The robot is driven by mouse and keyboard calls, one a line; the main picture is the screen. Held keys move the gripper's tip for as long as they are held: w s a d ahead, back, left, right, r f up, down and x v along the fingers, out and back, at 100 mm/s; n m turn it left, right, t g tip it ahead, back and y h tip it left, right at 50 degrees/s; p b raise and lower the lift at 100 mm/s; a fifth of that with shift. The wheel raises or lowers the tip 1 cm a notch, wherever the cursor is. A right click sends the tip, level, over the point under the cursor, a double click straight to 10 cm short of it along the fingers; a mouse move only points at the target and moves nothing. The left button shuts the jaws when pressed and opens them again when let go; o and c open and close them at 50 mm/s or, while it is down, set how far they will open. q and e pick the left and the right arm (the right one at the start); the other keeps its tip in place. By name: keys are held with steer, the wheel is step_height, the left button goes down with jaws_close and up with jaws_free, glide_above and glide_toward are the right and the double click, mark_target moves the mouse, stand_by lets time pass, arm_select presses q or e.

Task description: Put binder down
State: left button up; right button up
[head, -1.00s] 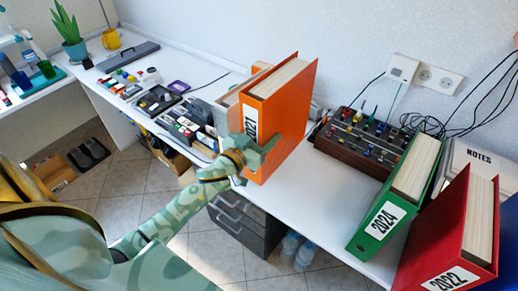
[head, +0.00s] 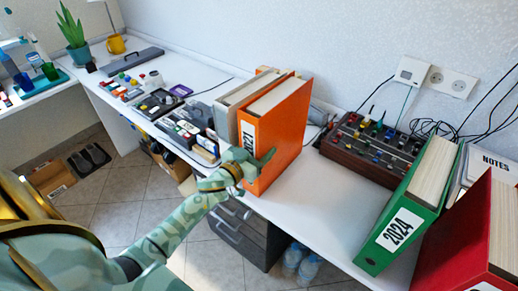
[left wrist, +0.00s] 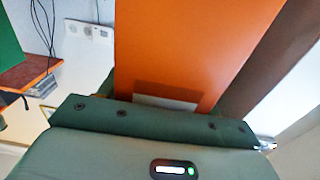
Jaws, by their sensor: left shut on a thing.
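The orange binder (head: 285,127) labelled 2021 stands upright at the desk's front edge in the head view, beside a grey binder (head: 232,101). My left gripper (head: 250,166) is shut on the lower front part of the orange binder. In the left wrist view the orange binder (left wrist: 190,45) rises straight up from between the fingers. Its bottom edge looks at or very near the desk top; I cannot tell if it touches. My right gripper is not in view.
A green binder (head: 405,215) labelled 2024 and a red binder (head: 460,235) stand at the right. A wooden box with coloured knobs (head: 372,146) sits behind, with cables. The white desk (head: 330,195) is clear between the orange and green binders. Drawers (head: 240,232) are below.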

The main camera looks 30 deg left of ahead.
arm_select(q)
steer(key=o, duration=1.6)
steer(key=shift+f, duration=0.1)
steer(key=s+p, duration=0.2)
steer(key=s, duration=1)
steer(key=s+d+f+g+y, duration=0.1)
steer(key=s+f+g, duration=0.35)
steer(key=f, duration=0.75)
steer(key=s+d+f+g+y, duration=0.1)
steer(key=s+f+g, duration=0.35)
steer(key=f, duration=0.75)
steer(key=s+d+f+m+g, duration=0.1)
steer(key=s+f, duration=0.4)
steer(key=s, duration=0.6)
steer(key=s+d+f+m+g, duration=0.1)
steer(key=s+d+f+g, duration=0.2)
steer(key=s, duration=0.8)
steer(key=s+d+f+g, duration=0.2)
steer(key=s+f+g, duration=0.2)
steer(key=s+f, duration=0.4)
steer(key=s, duration=0.3)
steer(key=shift+d+m, duration=0.15)
steer(key=shift+m, duration=0.25)
